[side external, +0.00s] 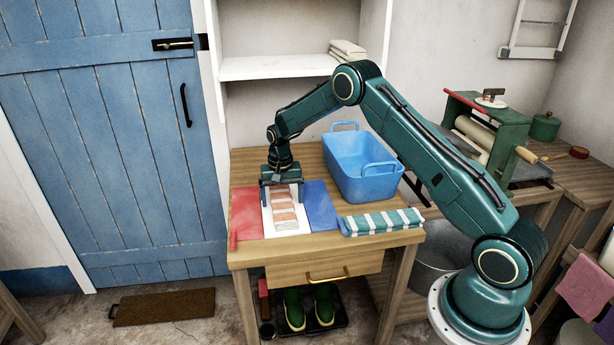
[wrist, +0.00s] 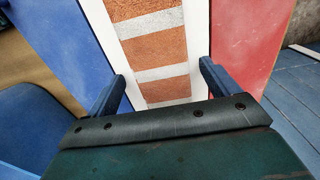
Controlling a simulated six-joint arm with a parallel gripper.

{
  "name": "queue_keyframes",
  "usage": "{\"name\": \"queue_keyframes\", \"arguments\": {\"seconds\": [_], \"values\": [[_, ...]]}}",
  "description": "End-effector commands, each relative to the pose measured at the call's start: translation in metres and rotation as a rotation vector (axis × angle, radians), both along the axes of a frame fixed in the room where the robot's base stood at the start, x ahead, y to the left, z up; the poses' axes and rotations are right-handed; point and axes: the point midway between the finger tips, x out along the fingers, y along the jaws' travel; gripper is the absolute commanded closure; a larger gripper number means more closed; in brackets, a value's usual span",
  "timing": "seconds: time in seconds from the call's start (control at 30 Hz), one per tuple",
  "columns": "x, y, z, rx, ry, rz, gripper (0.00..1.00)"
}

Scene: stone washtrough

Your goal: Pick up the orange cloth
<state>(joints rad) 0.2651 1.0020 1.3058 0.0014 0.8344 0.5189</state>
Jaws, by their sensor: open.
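The orange cloth (side external: 284,207), with white stripes, lies flat on a white panel (side external: 267,220) between a red panel and a blue panel on the wooden table. In the wrist view the orange cloth (wrist: 152,50) runs up from between my fingers. My gripper (side external: 281,186) points down at the cloth's far end. In the wrist view my gripper (wrist: 162,85) is open, with one finger on each side of the cloth. Nothing is held. The cloth's far end is hidden by the gripper body. I cannot tell whether the fingertips touch the panel.
The red panel (side external: 246,213) is left of the cloth and the blue panel (side external: 320,204) right. A blue basket (side external: 362,170) stands behind right. A teal and white striped cloth (side external: 381,222) lies at the table's front right. A shelf (side external: 275,66) is above the back.

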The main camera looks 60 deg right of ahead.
Motion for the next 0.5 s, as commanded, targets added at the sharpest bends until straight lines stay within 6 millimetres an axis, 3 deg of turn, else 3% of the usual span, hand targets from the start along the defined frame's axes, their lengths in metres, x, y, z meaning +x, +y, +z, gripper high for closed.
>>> {"name": "queue_keyframes", "arguments": {"seconds": [0.23, 0.5], "values": [[0.0001, -0.0001, 0.0004, 0.000, 0.000, 0.000, 0.13], [0.0000, 0.0000, 0.0005, 0.000, 0.000, 0.000, 0.62]]}}
